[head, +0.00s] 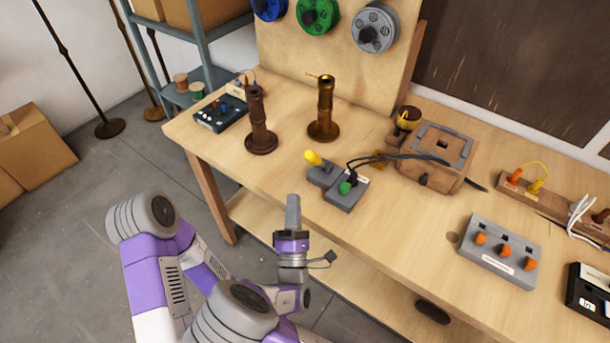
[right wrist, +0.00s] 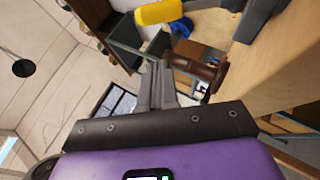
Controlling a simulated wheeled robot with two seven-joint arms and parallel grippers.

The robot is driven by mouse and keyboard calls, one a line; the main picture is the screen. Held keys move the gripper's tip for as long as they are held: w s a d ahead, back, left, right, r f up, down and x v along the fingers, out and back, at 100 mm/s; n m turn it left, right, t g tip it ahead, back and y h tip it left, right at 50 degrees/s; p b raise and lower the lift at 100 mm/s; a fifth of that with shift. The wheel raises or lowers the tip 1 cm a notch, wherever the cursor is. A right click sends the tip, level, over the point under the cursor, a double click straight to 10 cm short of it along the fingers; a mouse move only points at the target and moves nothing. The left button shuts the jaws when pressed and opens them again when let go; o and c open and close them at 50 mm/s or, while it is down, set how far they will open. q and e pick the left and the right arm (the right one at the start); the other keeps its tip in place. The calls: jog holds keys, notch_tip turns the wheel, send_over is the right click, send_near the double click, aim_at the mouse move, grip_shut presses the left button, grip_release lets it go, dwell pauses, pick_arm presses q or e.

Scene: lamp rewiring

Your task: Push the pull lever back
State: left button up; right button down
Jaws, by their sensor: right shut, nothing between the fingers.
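A lever with a yellow handle (head: 312,157) sticks out from a small grey box (head: 322,174) near the table's front edge; I take it to be the pull lever. The handle leans toward the left, away from the box. My right gripper (head: 293,203) is shut and empty, in front of the table edge and below the lever, apart from it. In the right wrist view the shut fingers (right wrist: 157,82) point toward the scene, with the yellow handle (right wrist: 161,12) above them and the grey box (right wrist: 262,18) to the right. My left gripper is not in view.
Beside the lever is a grey box with a green knob (head: 346,187) and black cables. Two brown lamp posts (head: 259,125) (head: 323,110) stand behind it. A wooden box (head: 430,155) and a grey panel with orange knobs (head: 500,250) lie to the right. The front table strip is clear.

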aim_at(319, 162)
jog(key=w+d+r, duration=0.2)
jog(key=w+r, duration=0.2)
jog(key=w, duration=0.1)
jog(key=shift+w+d, duration=0.3)
jog(key=shift+d, duration=0.1)
jog(key=shift+r, duration=0.1)
